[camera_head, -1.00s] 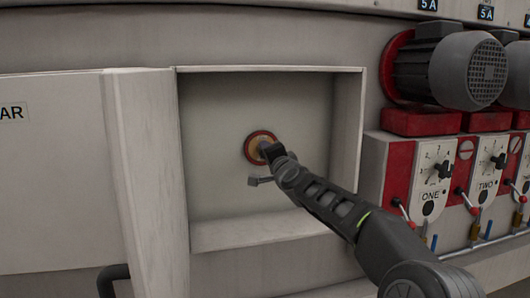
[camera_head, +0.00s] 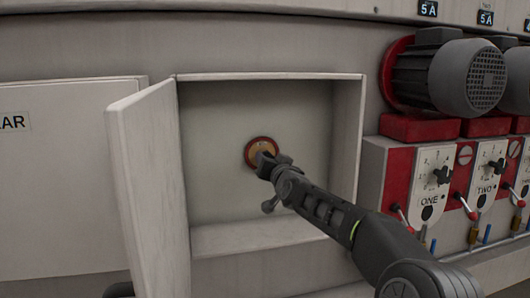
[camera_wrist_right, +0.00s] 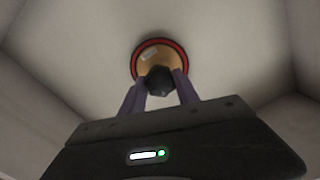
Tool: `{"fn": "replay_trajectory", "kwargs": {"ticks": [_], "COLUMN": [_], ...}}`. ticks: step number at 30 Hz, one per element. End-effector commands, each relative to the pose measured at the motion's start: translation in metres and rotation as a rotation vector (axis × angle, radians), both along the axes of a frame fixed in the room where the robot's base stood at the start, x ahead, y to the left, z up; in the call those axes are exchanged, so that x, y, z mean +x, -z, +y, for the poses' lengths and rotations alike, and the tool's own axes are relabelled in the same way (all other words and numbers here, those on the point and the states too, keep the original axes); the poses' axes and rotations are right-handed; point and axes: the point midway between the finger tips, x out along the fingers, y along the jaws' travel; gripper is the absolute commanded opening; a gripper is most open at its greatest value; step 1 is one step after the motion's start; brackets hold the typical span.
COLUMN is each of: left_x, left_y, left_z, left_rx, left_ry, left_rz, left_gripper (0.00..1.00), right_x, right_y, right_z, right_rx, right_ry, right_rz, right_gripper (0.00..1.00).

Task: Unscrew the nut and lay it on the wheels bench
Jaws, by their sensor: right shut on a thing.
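A round disc (camera_head: 257,147) with a red rim and a tan, brass-like face sits on the back wall of an open recessed compartment. It also shows in the right wrist view (camera_wrist_right: 148,53), with a small pale label. A dark faceted nut (camera_wrist_right: 160,81) is in front of its centre, between the fingers of my right gripper (camera_wrist_right: 160,88). In the head view my right gripper (camera_head: 266,164) reaches into the compartment and hides the nut. It is shut on the nut. I cannot tell whether the nut still touches the disc. My left gripper and the wheels bench are not in view.
The compartment has a raised frame (camera_head: 270,77), with an open door (camera_head: 150,190) on its left. To the right are a grey motor (camera_head: 450,75) and red-and-white control panels (camera_head: 430,190) with knobs and levers. The compartment around my gripper is mostly clear.

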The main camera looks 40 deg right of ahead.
Motion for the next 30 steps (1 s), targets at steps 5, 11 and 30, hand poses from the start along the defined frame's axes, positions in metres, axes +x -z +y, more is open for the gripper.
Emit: {"fn": "replay_trajectory", "kwargs": {"ticks": [5, 11, 30], "left_x": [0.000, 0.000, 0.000], "left_y": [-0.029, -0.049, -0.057], "left_z": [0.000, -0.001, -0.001], "left_rx": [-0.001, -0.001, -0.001], "left_ry": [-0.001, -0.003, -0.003], "left_rz": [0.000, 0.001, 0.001], "left_gripper": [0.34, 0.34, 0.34], "right_x": [0.000, 0.000, -0.001], "right_y": [-0.006, -0.005, 0.000], "right_z": [0.002, 0.002, 0.001], "right_rx": [-0.391, -0.827, -1.496], "right_ry": [-0.003, -0.004, 0.000], "right_rz": [0.140, 0.289, 0.523], "right_gripper": [0.00, 0.00, 0.00]}}
